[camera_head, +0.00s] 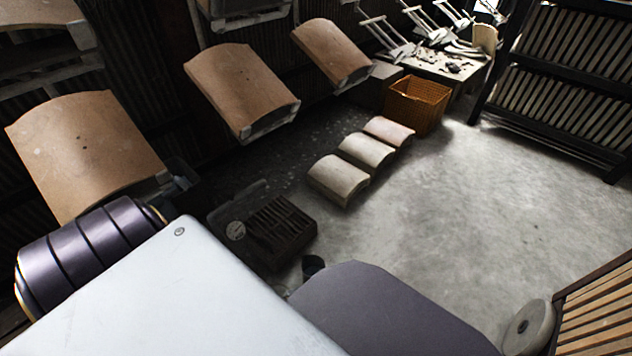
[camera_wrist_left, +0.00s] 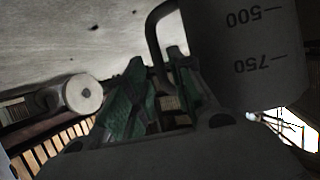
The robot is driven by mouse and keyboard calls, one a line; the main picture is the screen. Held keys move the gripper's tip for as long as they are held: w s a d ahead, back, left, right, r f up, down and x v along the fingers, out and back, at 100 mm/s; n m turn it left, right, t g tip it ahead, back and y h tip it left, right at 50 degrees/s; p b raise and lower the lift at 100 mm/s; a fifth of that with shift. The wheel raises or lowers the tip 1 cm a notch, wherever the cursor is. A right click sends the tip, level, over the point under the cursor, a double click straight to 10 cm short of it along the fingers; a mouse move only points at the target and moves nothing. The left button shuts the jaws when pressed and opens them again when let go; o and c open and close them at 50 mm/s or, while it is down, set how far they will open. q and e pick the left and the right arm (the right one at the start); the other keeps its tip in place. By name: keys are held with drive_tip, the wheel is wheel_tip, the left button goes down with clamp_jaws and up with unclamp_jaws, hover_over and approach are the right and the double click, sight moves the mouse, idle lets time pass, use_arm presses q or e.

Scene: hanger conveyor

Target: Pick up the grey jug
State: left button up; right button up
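The grey jug (camera_wrist_left: 247,50) fills the upper right of the left wrist view, with "500" and "750" marks appearing upside down. Its dark handle (camera_wrist_left: 153,32) curves out to the left and down toward my left gripper. My left gripper (camera_wrist_left: 158,62) has green-padded fingers standing apart, with the lower handle showing between their tips. The handle is nearer the right-hand finger; contact cannot be told in the dim picture. The jug's base is out of view. I cannot make out the jug or either gripper in the head view.
A pale panel (camera_head: 170,300) and a dark grey rounded shape (camera_head: 390,310) block the near part of the head view. Curved tiles (camera_head: 340,178) lie on the floor near an orange basket (camera_head: 416,105). A round disc (camera_head: 527,327) and slatted bench (camera_head: 597,315) stand right; open floor (camera_head: 480,210) lies between.

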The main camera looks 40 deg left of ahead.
use_arm(q)
drive_tip(key=shift+w+d+f, duration=0.1)
drive_tip(key=shift+f, duration=0.05)
drive_tip(key=shift+w+d+f+b, duration=0.2)
drive_tip(key=shift+w+f+b, duration=0.3)
drive_tip(key=shift+b, duration=0.2)
drive_tip(key=shift+w+d+f+b, duration=0.2)
drive_tip(key=shift+w+f+b, duration=0.25)
drive_tip(key=shift+w+b, duration=0.1)
drive_tip(key=shift+w+d+f+b, duration=0.2)
drive_tip(key=shift+w+f+b, duration=0.1)
drive_tip(key=shift+w, duration=0.3)
drive_tip(key=shift+w+d, duration=0.15)
drive_tip(key=shift+w, duration=0.2)
